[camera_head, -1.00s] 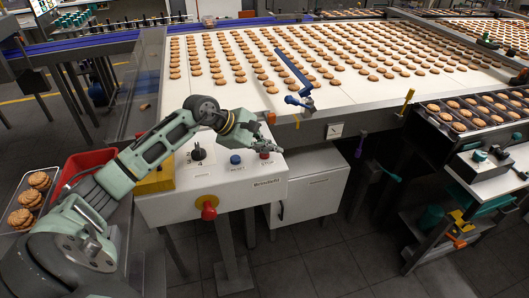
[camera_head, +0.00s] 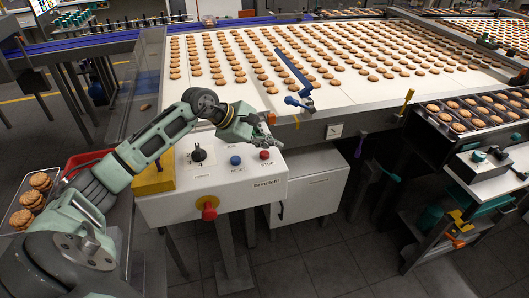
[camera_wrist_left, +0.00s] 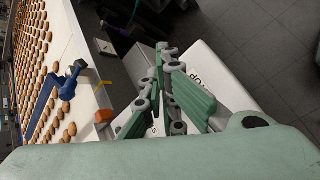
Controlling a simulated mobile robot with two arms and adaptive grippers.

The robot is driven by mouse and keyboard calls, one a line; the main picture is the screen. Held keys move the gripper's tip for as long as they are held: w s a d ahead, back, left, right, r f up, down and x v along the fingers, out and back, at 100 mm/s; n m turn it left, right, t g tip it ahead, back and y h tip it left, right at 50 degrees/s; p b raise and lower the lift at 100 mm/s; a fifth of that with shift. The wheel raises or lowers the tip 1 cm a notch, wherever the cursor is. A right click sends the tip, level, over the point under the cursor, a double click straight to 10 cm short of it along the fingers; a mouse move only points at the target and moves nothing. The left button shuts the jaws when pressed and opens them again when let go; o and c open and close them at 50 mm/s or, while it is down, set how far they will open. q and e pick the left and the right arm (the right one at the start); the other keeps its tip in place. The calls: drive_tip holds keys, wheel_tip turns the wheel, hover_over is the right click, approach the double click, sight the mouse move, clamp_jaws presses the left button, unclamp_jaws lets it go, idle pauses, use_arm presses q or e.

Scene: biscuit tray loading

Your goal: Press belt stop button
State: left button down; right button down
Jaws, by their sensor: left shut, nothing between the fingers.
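The white control box (camera_head: 235,185) stands at the front edge of the biscuit belt. On its top are a red stop button (camera_head: 264,155) labelled STOP, a blue reset button (camera_head: 235,160) and a black selector knob (camera_head: 198,154). My left gripper (camera_head: 277,144) is shut and empty, with its fingertips just above and beyond the red button in the picture, apart from it as far as I can tell. In the left wrist view the shut gripper (camera_wrist_left: 166,50) covers part of the box; the stop button is hidden there, but part of the STOP lettering shows.
A red mushroom button (camera_head: 208,209) on a yellow collar sits on the box front. The belt (camera_head: 200,100) carries many biscuits behind it. A biscuit tray (camera_head: 18,215) and red bin (camera_head: 85,158) lie at the left.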

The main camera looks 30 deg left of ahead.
sight(268, 160)
use_arm(q)
wheel_tip(268, 160, up, 4)
drive_tip(key=shift+r+p, duration=0.25)
drive_tip(key=shift+p, duration=0.6)
